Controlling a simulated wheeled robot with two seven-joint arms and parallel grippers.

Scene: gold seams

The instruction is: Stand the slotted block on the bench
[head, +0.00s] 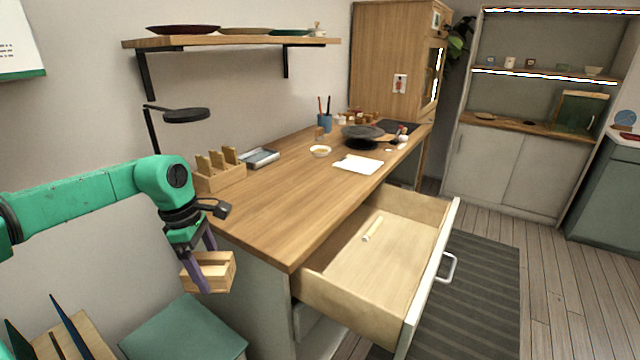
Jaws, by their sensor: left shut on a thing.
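My left gripper (201,268) is at the lower left, pointing down. It is shut on the slotted block (218,270), a light wooden block with a groove along it. The block is off the bench, in the air beside its near left end and lower than its top. The bench (285,215) has a brown wooden top running away to the back. My right gripper is not in the picture.
A wooden rack (220,176) with upright pieces and a grey tray (260,158) stand along the wall side. The near benchtop is clear. An open drawer (345,306) juts out.

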